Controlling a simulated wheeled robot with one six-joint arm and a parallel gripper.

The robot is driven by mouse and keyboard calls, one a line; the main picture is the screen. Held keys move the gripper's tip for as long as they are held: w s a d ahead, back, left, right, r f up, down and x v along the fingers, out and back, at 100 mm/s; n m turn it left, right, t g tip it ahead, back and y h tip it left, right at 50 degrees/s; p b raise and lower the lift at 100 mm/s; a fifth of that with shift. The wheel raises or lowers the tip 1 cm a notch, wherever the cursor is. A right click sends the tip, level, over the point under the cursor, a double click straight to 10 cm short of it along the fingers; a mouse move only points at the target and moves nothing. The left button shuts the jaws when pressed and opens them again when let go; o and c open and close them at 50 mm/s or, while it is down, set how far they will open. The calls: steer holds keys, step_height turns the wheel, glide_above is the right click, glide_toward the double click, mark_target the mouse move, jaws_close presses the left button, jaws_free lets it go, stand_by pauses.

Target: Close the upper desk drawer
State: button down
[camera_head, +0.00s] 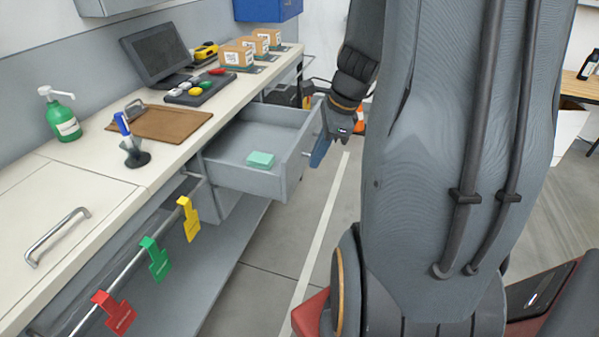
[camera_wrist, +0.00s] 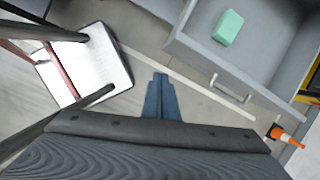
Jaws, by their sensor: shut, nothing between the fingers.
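The upper desk drawer (camera_head: 235,178) is grey and stands pulled out from under the desk top. A mint-green block (camera_head: 261,160) lies inside it. In the wrist view the drawer front (camera_wrist: 215,72) carries a silver bar handle (camera_wrist: 230,88), and the green block (camera_wrist: 229,27) shows behind it. My gripper (camera_head: 319,152) is shut and empty, outside the drawer, close to its front in the head view. In the wrist view my blue fingertips (camera_wrist: 160,78) are together, to the left of the handle and apart from it.
The desk top (camera_head: 70,180) holds a green pump bottle (camera_head: 60,115), a brown clipboard (camera_head: 160,122), a pen stand (camera_head: 133,152) and small boxes (camera_head: 236,56). Coloured tags (camera_head: 189,218) hang from a rail. An orange cone (camera_wrist: 285,137) stands on the floor. Floor beside the drawer is clear.

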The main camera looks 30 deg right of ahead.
steer(key=w+a+f+m, duration=0.1)
steer(key=w+f+m, duration=0.3)
steer(key=f, duration=0.5)
steer(key=shift+w+t+p, duration=0.3)
steer(key=shift+w, duration=0.65)
steer(key=shift+w+a, duration=0.1)
steer(key=shift+a, duration=0.05)
